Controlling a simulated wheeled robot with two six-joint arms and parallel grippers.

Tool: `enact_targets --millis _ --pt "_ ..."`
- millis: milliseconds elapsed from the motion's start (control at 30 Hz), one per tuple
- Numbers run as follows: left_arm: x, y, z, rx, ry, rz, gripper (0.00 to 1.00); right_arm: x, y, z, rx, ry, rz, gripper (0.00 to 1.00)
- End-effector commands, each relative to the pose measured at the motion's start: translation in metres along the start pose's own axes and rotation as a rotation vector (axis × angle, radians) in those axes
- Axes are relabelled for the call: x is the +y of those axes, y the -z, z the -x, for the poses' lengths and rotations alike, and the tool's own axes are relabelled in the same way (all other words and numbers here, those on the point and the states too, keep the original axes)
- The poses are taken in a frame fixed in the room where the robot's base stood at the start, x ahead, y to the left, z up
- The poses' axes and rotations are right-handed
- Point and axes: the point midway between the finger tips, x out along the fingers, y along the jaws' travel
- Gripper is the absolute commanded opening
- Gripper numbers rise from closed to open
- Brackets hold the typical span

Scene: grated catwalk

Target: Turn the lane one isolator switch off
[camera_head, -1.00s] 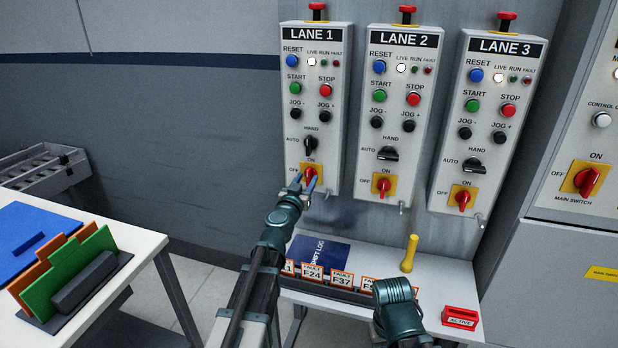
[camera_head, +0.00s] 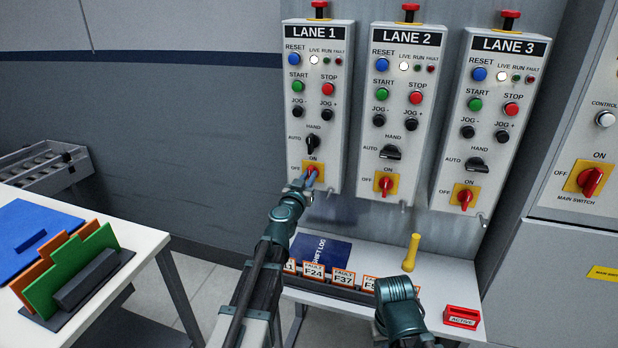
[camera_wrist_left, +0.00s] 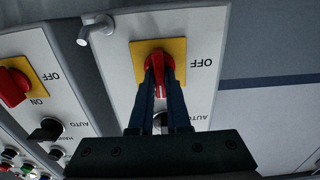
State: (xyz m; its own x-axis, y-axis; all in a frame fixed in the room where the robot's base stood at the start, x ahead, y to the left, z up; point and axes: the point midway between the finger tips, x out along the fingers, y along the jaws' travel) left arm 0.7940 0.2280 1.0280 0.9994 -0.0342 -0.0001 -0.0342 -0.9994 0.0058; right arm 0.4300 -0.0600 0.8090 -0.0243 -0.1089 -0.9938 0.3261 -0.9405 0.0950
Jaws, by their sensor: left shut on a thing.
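The lane one isolator switch (camera_head: 312,167) is a red handle on a yellow plate at the bottom of the LANE 1 panel (camera_head: 333,130). My left gripper (camera_head: 311,178) is at this switch, and its fingers cover part of the handle. In the left wrist view, upside down, the red handle (camera_wrist_left: 159,62) sits between the fingertips of the left gripper (camera_wrist_left: 160,82), which is shut on it. The handle looks about upright, its white mark on the side away from the panel's bottom edge. OFF is readable beside the plate; ON is hidden there. The right gripper is out of view.
LANE 2 (camera_head: 408,130) and LANE 3 (camera_head: 500,130) panels with similar switches stand to the right, then a main switch (camera_head: 590,181). A white bench below holds a blue shift log (camera_head: 320,250), fault cards (camera_head: 343,280), a yellow handle (camera_head: 411,252) and a red tag block (camera_head: 461,316).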

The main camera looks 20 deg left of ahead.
Motion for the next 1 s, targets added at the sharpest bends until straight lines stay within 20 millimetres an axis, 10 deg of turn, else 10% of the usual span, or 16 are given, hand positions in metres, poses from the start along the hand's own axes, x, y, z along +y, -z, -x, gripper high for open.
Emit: enact_targets --millis 1000 --pt "-0.0045 -0.0021 0.0005 0.000 0.001 0.784 0.00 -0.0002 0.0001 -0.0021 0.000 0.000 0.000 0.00"
